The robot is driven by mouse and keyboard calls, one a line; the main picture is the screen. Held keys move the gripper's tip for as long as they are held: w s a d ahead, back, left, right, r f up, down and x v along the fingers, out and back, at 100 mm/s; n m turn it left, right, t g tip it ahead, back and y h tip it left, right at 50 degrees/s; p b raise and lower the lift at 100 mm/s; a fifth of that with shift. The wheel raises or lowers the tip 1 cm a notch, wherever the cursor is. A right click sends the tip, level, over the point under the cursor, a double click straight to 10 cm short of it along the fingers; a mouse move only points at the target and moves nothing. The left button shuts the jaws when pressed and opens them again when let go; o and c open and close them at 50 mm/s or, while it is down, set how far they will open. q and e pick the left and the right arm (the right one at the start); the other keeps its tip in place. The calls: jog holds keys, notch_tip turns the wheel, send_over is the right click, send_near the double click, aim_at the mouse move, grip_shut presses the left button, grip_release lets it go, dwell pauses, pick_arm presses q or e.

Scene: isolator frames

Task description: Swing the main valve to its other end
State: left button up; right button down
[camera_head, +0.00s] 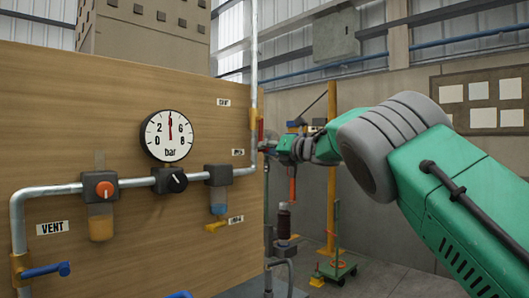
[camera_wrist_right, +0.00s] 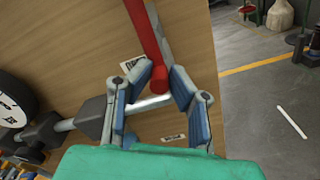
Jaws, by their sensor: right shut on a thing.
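The main valve appears to be the one with the red lever (camera_head: 261,129) on the pipe at the right edge of the wooden board. In the right wrist view, the red lever (camera_wrist_right: 146,40) runs down from the top, and its rounded end lies between my two fingers. My right gripper (camera_head: 272,146) reaches the board edge from the right. In the right wrist view my right gripper (camera_wrist_right: 152,82) is shut on the lever's end. The valve's body is mostly hidden. My left gripper is not in view.
A gauge (camera_head: 169,136) and an orange knob (camera_head: 105,189) are on the wooden board (camera_head: 60,110). A blue-handled vent valve (camera_head: 42,270) is at lower left. A yellow post (camera_head: 332,170) and a green trolley (camera_head: 336,268) stand behind my right arm.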

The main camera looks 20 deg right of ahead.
jog(key=shift+w+d+f, duration=0.1)
jog(key=shift+d+f, duration=0.1)
jog(key=shift+f, duration=0.3)
jog(key=c, duration=1.5)
grip_release()
jog(key=shift+w, duration=0.35)
jog(key=shift+s+r, duration=0.3)
jog(key=v, duration=1.2)
jog(key=shift+w+d, duration=0.1)
